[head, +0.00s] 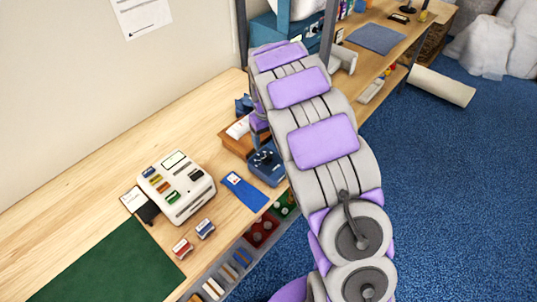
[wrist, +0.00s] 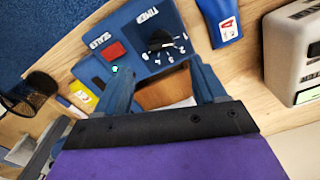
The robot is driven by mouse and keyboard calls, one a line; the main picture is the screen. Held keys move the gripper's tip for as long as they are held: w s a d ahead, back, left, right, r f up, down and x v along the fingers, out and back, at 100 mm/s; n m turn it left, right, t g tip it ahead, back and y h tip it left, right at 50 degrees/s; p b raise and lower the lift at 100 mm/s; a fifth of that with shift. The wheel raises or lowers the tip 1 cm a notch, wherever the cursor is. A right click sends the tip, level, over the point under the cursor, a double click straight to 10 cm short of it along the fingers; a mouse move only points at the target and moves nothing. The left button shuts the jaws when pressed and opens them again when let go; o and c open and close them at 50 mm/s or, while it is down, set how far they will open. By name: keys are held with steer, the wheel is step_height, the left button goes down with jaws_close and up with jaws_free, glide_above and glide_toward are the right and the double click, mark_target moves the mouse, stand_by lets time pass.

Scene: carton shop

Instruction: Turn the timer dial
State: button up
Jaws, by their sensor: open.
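The timer panel is a blue box (wrist: 145,20) marked TIMER and SEALER in the wrist view. Its round black timer dial (wrist: 160,41) has white marks around it. A red switch (wrist: 115,51) sits left of the dial, with a small lit green spot below it. In the head view the blue box (head: 268,167) stands at the bench's front edge, beside my arm. My gripper (wrist: 160,68) is open and empty, its two blue fingers on either side below the dial. I see no contact with the dial. In the head view my arm mostly hides the gripper.
A blue pouch (wrist: 221,20) lies beside the box, and a white label machine (wrist: 295,50) stands farther right in the wrist view. A wooden tray (head: 233,140) is behind the box. A green mat (head: 105,265) and small stamps lie left. Bins sit below the bench edge.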

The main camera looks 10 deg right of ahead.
mark_target(267, 156)
steer(key=f, duration=0.1)
steer(key=a+f, duration=0.1)
steer(key=f, duration=0.3)
steer(key=shift+a+f, duration=0.15)
steer(key=shift+a, duration=0.15)
steer(key=shift+d+f+b, duration=0.45)
steer(key=shift+d+f, duration=0.85)
steer(key=shift+f, duration=0.15)
steer(key=shift+a, duration=1)
steer(key=shift+c, duration=0.4)
steer(key=shift+a, duration=0.1)
steer(key=shift+c, duration=0.7)
steer(key=shift+d, duration=0.7)
steer(key=c, duration=0.5)
steer(key=shift+c, duration=0.6)
steer(key=shift+a, duration=0.25)
steer(key=shift+c, duration=1.1)
